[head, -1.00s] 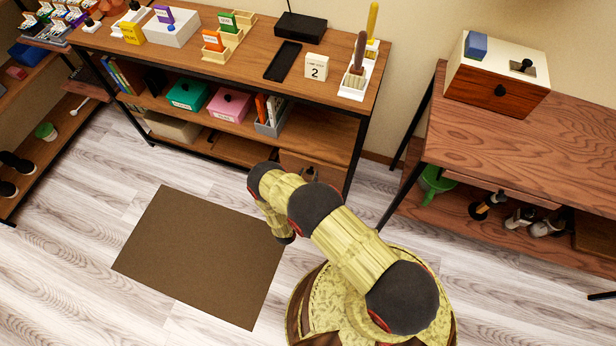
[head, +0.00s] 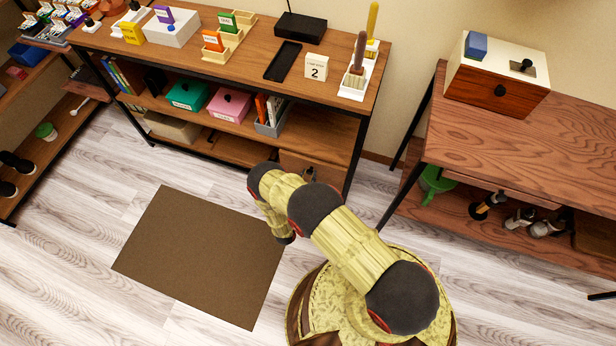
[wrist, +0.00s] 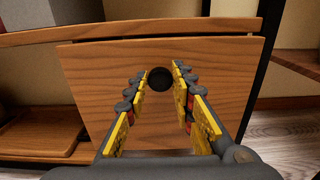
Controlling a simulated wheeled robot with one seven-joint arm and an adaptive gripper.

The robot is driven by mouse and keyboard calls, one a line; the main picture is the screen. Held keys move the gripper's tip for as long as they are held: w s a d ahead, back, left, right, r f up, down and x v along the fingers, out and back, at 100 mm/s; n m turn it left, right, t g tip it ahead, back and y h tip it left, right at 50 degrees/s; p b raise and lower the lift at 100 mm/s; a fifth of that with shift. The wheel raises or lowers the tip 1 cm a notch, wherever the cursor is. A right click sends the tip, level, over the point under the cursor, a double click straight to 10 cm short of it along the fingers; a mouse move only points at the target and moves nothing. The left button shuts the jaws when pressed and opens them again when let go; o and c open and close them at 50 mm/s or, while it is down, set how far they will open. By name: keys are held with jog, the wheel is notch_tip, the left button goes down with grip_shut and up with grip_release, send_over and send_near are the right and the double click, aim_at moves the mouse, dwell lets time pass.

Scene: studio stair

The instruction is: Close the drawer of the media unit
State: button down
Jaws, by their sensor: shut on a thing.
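The media unit (head: 322,137) is a wooden shelf unit with a black frame at the back of the head view. Its drawer (head: 312,160) sits low at the right end, partly hidden by my arm. In the wrist view the drawer front (wrist: 215,100) is a plain wooden panel with a round dark knob (wrist: 160,79). A dark strip shows along its top edge; how far out it stands is hard to tell. My gripper (wrist: 159,76) is at the front, its yellow-padded fingers on either side of the knob, shut on it.
A brown mat (head: 205,255) lies on the floor left of my base. A second wooden table (head: 520,150) stands to the right with a box (head: 497,85) on top. Boxes and books fill the unit's middle shelf. The floor between mat and unit is clear.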

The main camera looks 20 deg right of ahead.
jog(key=shift+x, duration=1.05)
jog(key=c, duration=1.6)
grip_release()
jog(key=shift+o, duration=0.3)
jog(key=shift+s+a, duration=0.1)
jog(key=v, duration=1.2)
